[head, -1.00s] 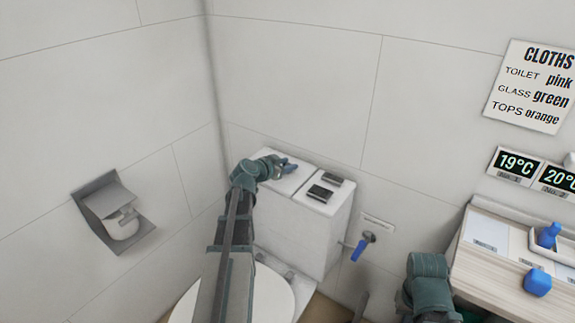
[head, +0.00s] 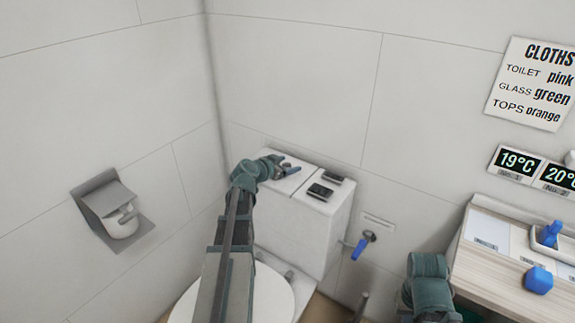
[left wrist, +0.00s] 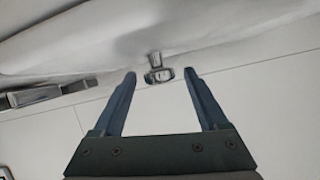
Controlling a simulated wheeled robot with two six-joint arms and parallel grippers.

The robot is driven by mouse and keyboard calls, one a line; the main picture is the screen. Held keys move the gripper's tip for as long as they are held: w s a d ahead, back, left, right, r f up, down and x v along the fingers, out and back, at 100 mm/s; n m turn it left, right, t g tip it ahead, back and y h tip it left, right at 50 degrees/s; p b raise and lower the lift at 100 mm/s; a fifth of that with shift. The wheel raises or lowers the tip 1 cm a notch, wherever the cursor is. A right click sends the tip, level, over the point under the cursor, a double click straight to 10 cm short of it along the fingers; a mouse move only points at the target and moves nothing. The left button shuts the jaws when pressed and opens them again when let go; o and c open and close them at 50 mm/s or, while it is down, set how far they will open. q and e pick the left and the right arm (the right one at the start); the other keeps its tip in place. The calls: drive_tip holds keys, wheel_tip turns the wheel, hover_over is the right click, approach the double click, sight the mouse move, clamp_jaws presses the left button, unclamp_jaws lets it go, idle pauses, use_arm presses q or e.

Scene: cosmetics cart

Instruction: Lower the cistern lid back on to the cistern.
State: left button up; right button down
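The white cistern (head: 300,240) stands against the back wall behind the toilet. The white cistern lid (head: 291,181) lies on its top and looks level; any small gap under it cannot be made out. My left gripper (head: 293,170) is over the left part of the lid. In the left wrist view, its two fingers (left wrist: 160,75) are apart, with a small metal knob (left wrist: 158,74) between and just beyond the tips, not visibly touched. My right arm shows at lower right, but its gripper is out of view.
A blue-handled valve (head: 360,248) is on the wall to the right. A paper holder (head: 112,212) is on the left wall. A counter (head: 500,265) with blue items stands at right.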

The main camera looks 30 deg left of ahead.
use_arm(q)
drive_tip(key=p+v, duration=0.5)
drive_tip(key=v, duration=0.9)
drive_tip(key=shift+w, duration=0.15)
idle(0.4)
